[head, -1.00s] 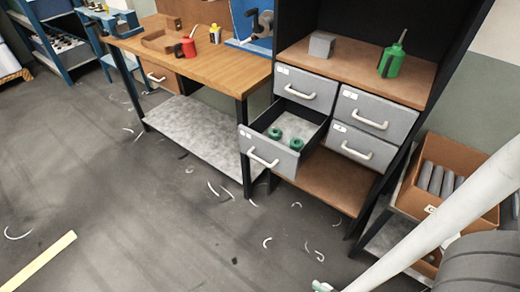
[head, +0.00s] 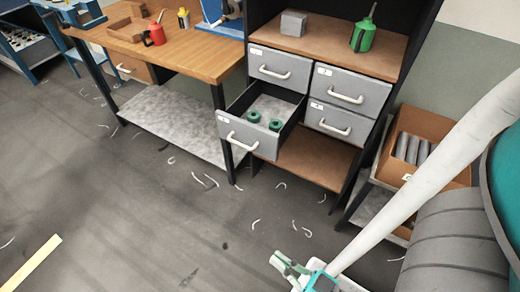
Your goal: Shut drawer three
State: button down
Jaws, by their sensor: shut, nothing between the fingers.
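A grey drawer (head: 246,131) at the lower left of a block of drawers is pulled well out of its cabinet. It has a white bar handle (head: 241,143) and a small label too small to read. Two green ring-shaped parts (head: 254,117) lie inside it. The other drawers, at upper left (head: 268,58), upper right (head: 355,84) and lower right (head: 345,113), are closed. My gripper (head: 280,262) is low in the head view, in front of and to the right of the open drawer. It is shut, empty and apart from the drawer.
A wooden workbench (head: 200,47) with a lower grey shelf (head: 170,125) stands left of the cabinet. A brown box (head: 440,163) of grey cylinders stands right. A green oil can (head: 363,36) and grey block (head: 293,23) sit above the drawers. The floor in front is open, with scattered shavings.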

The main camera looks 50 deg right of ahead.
jog(key=w+d+m+t+h, duration=0.3)
jog(key=w+d+m+h, duration=0.25)
jog(key=w+m, duration=0.25)
jog(key=m+g+h, duration=1.2)
jog(key=m+g, duration=0.7)
jog(key=m, duration=0.5)
send_near(267, 147)
jog(key=shift+y, duration=0.25)
jog(key=d, duration=0.7)
jog(key=shift+w+d+r, duration=0.1)
jog(key=shift+w+r, duration=0.05)
jog(key=shift+w, duration=0.2)
jog(key=shift+d, duration=0.15)
jog(key=w+d, duration=0.1)
jog(key=d, duration=1.5)
jog(key=w+d, duration=0.1)
jog(key=d, duration=0.7)
jog(key=shift+w+d, duration=0.3)
jog(key=shift+d, duration=0.1)
jog(key=shift+d+r, duration=0.2)
